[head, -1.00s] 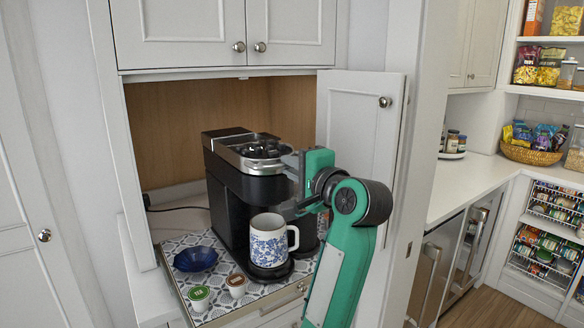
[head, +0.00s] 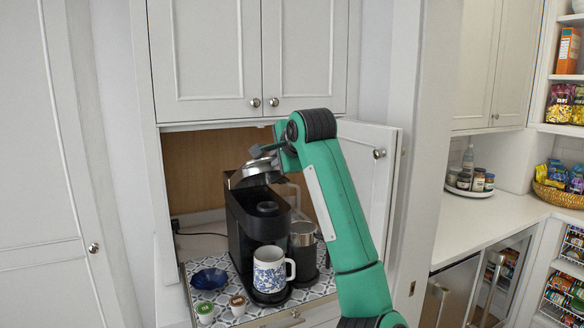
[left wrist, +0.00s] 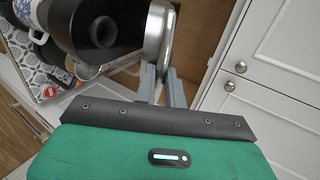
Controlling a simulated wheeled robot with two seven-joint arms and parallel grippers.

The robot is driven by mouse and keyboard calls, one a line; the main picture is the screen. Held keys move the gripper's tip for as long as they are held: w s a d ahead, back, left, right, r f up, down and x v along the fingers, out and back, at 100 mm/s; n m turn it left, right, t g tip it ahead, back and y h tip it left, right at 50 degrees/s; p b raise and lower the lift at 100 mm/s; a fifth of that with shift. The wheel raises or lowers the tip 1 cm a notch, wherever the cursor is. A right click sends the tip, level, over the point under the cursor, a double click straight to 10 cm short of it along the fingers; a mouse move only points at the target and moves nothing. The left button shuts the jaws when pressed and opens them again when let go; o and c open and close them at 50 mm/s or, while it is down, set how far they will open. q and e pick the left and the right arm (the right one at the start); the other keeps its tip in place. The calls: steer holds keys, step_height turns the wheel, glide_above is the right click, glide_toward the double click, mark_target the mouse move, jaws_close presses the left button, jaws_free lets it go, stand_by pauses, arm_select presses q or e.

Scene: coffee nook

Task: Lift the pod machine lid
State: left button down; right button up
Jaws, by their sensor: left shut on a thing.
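The black pod machine (head: 243,220) stands on the patterned mat in the cabinet nook. Its silver-rimmed lid (head: 256,172) is raised and tilted, and the dark pod opening (head: 267,208) shows below it. My left gripper (head: 267,150) is shut on the lid at its upper edge. In the left wrist view its two grey fingers (left wrist: 162,78) meet the silver edge of the lid (left wrist: 156,35). A white mug with blue flowers (head: 269,268) sits upright under the machine's spout. My right gripper is in neither view.
A blue bowl (head: 209,279) and two pods, one green-topped (head: 205,311) and one brown-topped (head: 238,304), are left of the mug. A frother-like canister (head: 303,239) stands right of the machine. The upper cabinet doors (head: 205,60) and an open side door (head: 368,160) are close to my arm.

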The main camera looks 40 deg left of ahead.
arm_select(q)
steer(key=shift+w+a+r+h+p, duration=0.2)
steer(key=shift+a+r+h+p, duration=0.2)
steer(key=shift+r, duration=0.45)
steer(key=shift+w+a+r+h+p, duration=0.25)
steer(key=shift+a+r+p, duration=0.25)
steer(key=shift+r, duration=0.3)
steer(key=shift+s, duration=0.1)
steer(key=c, duration=1.5)
jaws_free()
steer(key=shift+g, duration=0.3)
steer(key=shift+d+r, duration=0.1)
steer(key=shift+d, duration=0.15)
steer(key=b+v, duration=0.4)
steer(key=v, duration=0.9)
steer(key=shift+s, duration=0.15)
